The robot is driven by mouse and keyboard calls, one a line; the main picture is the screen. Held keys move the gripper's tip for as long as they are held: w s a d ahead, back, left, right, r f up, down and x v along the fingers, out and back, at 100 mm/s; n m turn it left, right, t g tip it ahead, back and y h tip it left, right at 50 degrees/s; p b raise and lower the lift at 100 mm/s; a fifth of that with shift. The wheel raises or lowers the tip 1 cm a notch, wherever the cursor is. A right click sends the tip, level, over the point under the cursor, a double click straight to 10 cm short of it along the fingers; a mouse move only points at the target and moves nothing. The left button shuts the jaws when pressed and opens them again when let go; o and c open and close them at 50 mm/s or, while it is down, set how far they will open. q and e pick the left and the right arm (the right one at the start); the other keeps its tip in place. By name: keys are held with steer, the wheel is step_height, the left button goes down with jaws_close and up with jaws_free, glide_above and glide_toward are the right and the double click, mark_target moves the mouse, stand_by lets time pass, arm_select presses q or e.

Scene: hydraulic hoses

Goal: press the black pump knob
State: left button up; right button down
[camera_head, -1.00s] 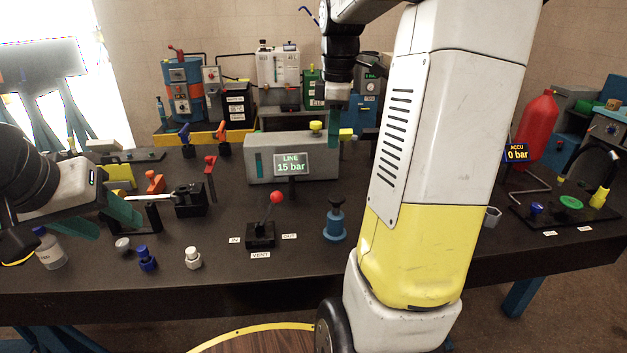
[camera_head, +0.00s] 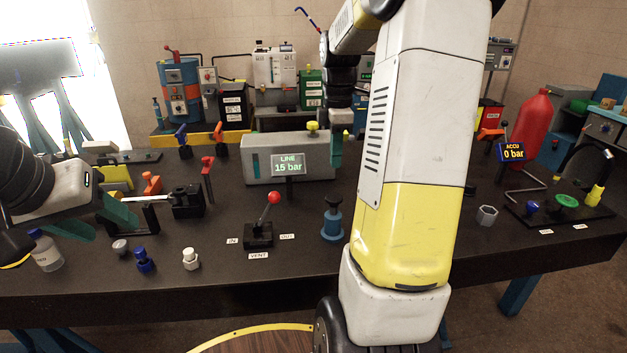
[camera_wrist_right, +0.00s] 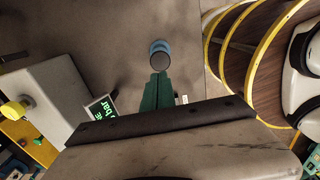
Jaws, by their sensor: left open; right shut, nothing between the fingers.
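The black pump knob (camera_head: 332,202) tops a small blue post (camera_head: 332,228) on the front middle of the bench, right of the red-balled lever. In the right wrist view the knob (camera_wrist_right: 160,62) is a dark disc seen from above, with blue showing behind it. My right gripper (camera_head: 337,165) is shut and empty, behind the knob in the head view. Its teal fingertips (camera_wrist_right: 158,76) appear just below the knob in the wrist view; the height gap cannot be judged. My left gripper (camera_head: 112,228) is open and empty at the left.
The lever (camera_head: 268,212) with a red ball stands left of the pump. A grey block (camera_head: 262,160) with a "LINE 15 bar" display (camera_head: 289,165) is behind. My right arm covers the bench right of the pump. A hex nut (camera_head: 487,215) lies farther right.

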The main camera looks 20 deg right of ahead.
mark_target(334, 197)
step_height(334, 197, down, 9)
stand_by(0.3)
